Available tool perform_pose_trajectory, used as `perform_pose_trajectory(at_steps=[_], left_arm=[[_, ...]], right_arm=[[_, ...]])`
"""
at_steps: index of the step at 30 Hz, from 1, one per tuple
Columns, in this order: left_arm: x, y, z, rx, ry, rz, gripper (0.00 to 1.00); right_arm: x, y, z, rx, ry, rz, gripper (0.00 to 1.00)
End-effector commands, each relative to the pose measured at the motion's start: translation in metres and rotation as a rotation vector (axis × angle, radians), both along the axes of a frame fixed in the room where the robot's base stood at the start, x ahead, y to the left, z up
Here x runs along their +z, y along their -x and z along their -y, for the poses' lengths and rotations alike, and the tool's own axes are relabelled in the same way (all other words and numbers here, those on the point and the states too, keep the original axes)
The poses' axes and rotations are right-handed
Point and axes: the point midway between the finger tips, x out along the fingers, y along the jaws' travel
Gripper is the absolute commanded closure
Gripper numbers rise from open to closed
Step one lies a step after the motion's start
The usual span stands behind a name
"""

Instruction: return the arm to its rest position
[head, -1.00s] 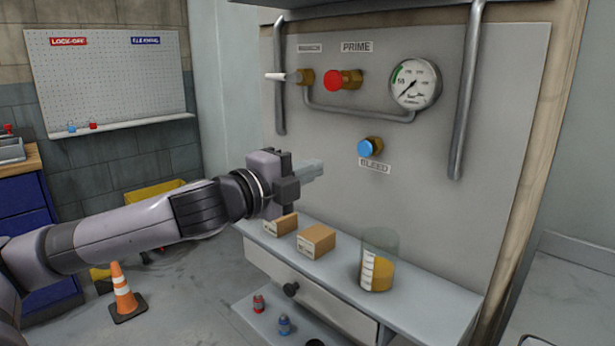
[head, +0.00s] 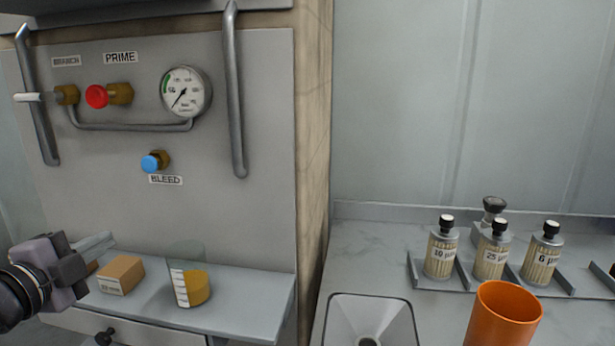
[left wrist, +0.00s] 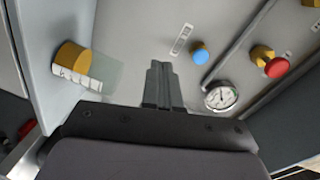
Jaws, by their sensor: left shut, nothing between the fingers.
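My left gripper (head: 95,243) is at the lower left of the head view, in front of the panel and above the narrow shelf. Its fingers are shut with nothing between them; they also show shut together in the left wrist view (left wrist: 163,85). It touches nothing that I can see. Most of my left arm is outside the head view. My right gripper is not in view.
The shelf (head: 240,318) holds a cardboard box (head: 121,275) and a beaker of amber liquid (head: 194,287). Above are a red PRIME knob (head: 97,96), a blue BLEED knob (head: 150,163) and a gauge (head: 186,91). Right are filter bottles (head: 441,251), an orange cup (head: 504,315) and a basin (head: 370,318).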

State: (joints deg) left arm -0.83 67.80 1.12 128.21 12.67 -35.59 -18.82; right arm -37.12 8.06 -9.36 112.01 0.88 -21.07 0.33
Motion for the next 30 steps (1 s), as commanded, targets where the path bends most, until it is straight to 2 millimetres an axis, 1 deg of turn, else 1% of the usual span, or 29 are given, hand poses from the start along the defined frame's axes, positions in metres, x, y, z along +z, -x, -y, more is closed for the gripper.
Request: perform_pose_trajectory(at_steps=[1,2,3,5,6,8,9,11,12,14,15,17,18,21,24,27,30], left_arm=[[-0.028,0.001,0.002,0.006,0.084,-0.051,1.0],[-0.043,0.003,0.003,0.012,0.129,-0.075,1.0],[-0.064,0.005,0.005,0.019,0.186,-0.107,1.0],[-0.094,0.011,0.01,0.033,0.272,-0.156,1.0],[-0.114,0.017,0.014,0.043,0.327,-0.188,1.0],[-0.143,0.026,0.02,0.063,0.41,-0.234,1.0],[-0.162,0.033,0.026,0.076,0.466,-0.266,1.0],[-0.189,0.046,0.035,0.1,0.546,-0.313,1.0],[-0.207,0.056,0.042,0.118,0.601,-0.344,1.0],[-0.233,0.072,0.055,0.147,0.683,-0.391,1.0],[-0.249,0.083,0.064,0.167,0.736,-0.42,1.0],[-0.271,0.102,0.078,0.201,0.817,-0.465,1.0],[-0.285,0.114,0.088,0.224,0.868,-0.492,1.0],[-0.312,0.144,0.113,0.283,0.986,-0.553,1.0],[-0.331,0.169,0.134,0.331,1.075,-0.598,1.0],[-0.341,0.185,0.149,0.365,1.134,-0.625,1.0],[-0.347,0.193,0.156,0.384,1.164,-0.638,1.0]], right_arm=[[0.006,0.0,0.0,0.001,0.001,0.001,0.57],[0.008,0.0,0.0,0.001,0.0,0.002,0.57],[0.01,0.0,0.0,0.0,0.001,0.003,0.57],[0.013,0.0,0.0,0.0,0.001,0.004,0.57],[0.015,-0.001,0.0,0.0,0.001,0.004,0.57],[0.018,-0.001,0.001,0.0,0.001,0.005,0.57],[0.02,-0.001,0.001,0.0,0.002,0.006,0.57],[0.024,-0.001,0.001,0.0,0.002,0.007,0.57],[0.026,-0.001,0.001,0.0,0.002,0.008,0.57],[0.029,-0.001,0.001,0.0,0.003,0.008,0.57],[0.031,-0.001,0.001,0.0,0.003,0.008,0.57],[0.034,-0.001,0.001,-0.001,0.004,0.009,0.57],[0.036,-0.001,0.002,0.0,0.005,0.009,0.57],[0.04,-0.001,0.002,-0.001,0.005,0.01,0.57],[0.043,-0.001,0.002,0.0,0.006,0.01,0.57],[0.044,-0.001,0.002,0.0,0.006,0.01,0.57],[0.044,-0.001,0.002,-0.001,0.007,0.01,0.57]])
